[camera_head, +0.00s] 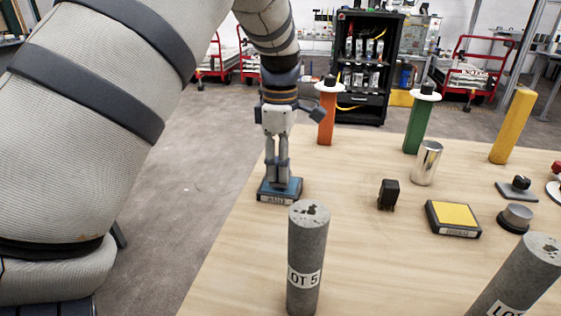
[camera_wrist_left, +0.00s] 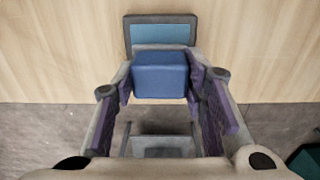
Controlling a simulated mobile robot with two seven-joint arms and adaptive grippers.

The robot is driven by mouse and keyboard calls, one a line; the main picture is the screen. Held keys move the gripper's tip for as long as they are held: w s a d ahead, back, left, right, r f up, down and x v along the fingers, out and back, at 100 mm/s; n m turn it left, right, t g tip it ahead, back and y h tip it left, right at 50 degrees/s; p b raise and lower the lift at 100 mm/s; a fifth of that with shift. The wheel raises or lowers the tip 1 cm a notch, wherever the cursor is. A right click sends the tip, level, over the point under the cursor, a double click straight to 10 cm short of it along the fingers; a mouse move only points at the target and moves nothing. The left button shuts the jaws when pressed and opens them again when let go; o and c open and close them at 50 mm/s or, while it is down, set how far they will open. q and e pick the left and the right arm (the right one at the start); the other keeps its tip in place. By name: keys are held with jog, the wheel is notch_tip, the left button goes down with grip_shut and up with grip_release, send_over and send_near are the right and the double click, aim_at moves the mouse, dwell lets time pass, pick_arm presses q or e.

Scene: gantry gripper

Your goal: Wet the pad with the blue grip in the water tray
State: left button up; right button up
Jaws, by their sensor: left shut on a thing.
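The water tray (camera_head: 292,194), dark with a blue inside, sits near the left table edge in the head view. My left gripper (camera_head: 277,176) points straight down over it. In the left wrist view its fingers are shut on the blue grip (camera_wrist_left: 160,75), one finger on each side. The dark rim and blue surface of the water tray (camera_wrist_left: 160,33) show just beyond the grip. The pad under the grip is hidden, so I cannot tell if it touches the water. My right gripper is not in view.
A yellow-topped tray (camera_head: 453,215), a black block (camera_head: 388,195), a metal cup (camera_head: 427,162) and a grey knobbed piece (camera_head: 515,218) stand to the right. A concrete cylinder (camera_head: 307,260) stands in front, another (camera_head: 520,275) at right. Orange (camera_head: 326,118), green (camera_head: 416,127) and yellow (camera_head: 513,127) posts stand behind.

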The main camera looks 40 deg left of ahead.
pick_arm(q)
jog(key=shift+f, duration=0.6)
dwell(1.5)
jog(key=shift+r+p, duration=0.4)
jog(key=shift+r, duration=3.15)
